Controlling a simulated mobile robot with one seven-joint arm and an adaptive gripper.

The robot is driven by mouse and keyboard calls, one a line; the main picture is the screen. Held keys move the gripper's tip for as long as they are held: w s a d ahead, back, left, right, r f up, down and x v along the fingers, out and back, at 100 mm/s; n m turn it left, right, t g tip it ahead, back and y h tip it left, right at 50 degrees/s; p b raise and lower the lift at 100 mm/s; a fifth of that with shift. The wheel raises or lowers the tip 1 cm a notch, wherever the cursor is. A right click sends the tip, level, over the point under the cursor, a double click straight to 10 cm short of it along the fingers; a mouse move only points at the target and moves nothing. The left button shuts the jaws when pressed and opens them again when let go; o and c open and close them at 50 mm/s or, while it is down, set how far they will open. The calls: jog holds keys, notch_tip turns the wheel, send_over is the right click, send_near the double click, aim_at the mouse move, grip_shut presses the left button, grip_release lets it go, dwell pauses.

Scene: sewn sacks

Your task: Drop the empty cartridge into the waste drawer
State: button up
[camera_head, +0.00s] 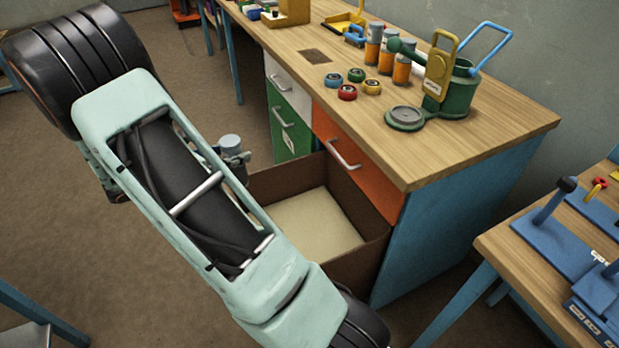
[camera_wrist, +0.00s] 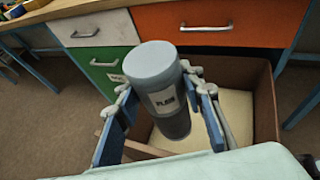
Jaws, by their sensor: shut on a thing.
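The cartridge (camera_wrist: 160,92) is a grey cylinder with a lighter grey cap and a printed label. My gripper (camera_wrist: 168,108) is shut on its sides and holds it up. The cartridge's grey top also shows in the head view (camera_head: 230,142), beside my arm, which hides most of my gripper (camera_head: 238,158). The open drawer (camera_wrist: 265,100) is a brown box with a pale bottom. It stands pulled out below the orange front, also in the head view (camera_head: 345,268), and looks empty where visible. In the wrist view the cartridge overlaps the drawer's left part; its height above the drawer is unclear.
The wooden workbench (camera_head: 470,125) carries orange cartridges (camera_head: 402,68), several coloured rings (camera_head: 347,92) and a green pot (camera_head: 458,95). A shut green drawer (camera_head: 290,122) is left of the open one. A second table (camera_head: 500,245) stands at the right.

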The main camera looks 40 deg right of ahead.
jog(key=s+d+f+m+g+b, duration=0.2)
jog(key=d+f+g+b, duration=0.15)
jog(key=d, duration=0.35)
jog(key=s+d+f+m+g+y+b, duration=0.1)
jog(key=s+d+f+m+g+b, duration=0.1)
jog(key=s+d+f+b, duration=0.3)
jog(key=d+f+m+g+b, duration=0.2)
jog(key=d+f+m+b, duration=0.1)
jog(key=d, duration=0.5)
notch_tip(320, 180, down, 6)
jog(key=b, duration=0.5)
jog(key=shift+r, duration=0.2)
jog(key=o, duration=1.2)
jog(key=shift+o, duration=0.2)
jog(key=v, duration=1.2)
jog(key=shift+d+r, duration=0.1)
jog(key=shift+d, duration=0.05)
